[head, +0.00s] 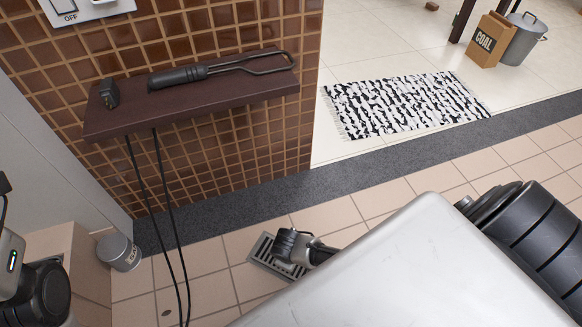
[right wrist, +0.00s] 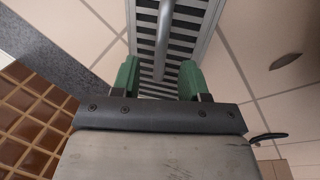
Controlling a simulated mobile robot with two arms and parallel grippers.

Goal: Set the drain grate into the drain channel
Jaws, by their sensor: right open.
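The drain grate (head: 262,250) is a grey slatted metal piece at floor level, partly hidden under my right gripper (head: 296,250) in the head view. In the right wrist view the grate's dark slots (right wrist: 146,48) run between pale metal side rails, with a round grey bar (right wrist: 165,38) lengthwise above them. My right gripper (right wrist: 160,80) is open there, its green fingertips on either side of the bar with gaps showing. I cannot tell the drain channel apart from the grate, nor whether the grate sits in it. My left gripper is out of view; only part of that arm shows.
A dark shelf (head: 190,103) on the tiled wall holds a black-handled looped tool (head: 215,70), and black cords hang below it. A small grey can (head: 119,252) stands at left. A dark strip (head: 330,182) crosses the floor. A patterned rug (head: 405,104) and coal box (head: 490,40) lie beyond.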

